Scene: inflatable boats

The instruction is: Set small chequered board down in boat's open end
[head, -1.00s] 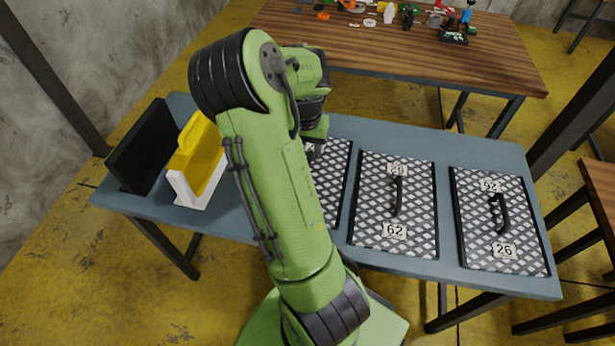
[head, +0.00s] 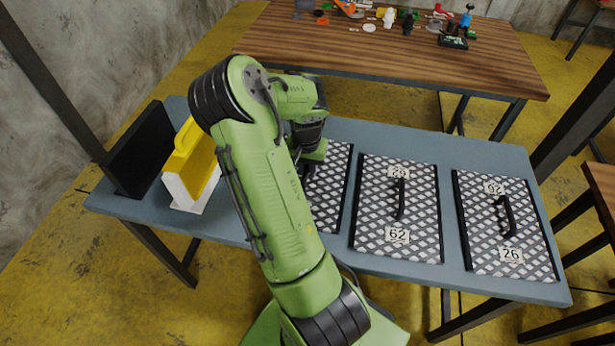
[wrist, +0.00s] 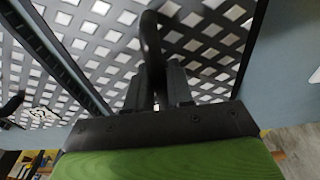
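A chequered board (head: 328,193) with a dark rim lies on the blue-grey table, partly hidden behind my arm in the head view. It fills the upper part of the wrist view (wrist: 215,50). My gripper (wrist: 157,88) is over this board, its two fingers close on either side of a black arched handle (wrist: 151,45), and it looks shut on it. In the head view my arm hides the fingertips. I cannot tell whether the board is lifted at all. I see no whole boat in these frames.
Two more chequered boards (head: 370,215) (head: 480,240) with black handles and number labels lie to the right. A yellow piece in a white base (head: 192,190) and a black upright panel (head: 140,150) stand at the left. A wooden table (head: 400,60) with small items stands behind.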

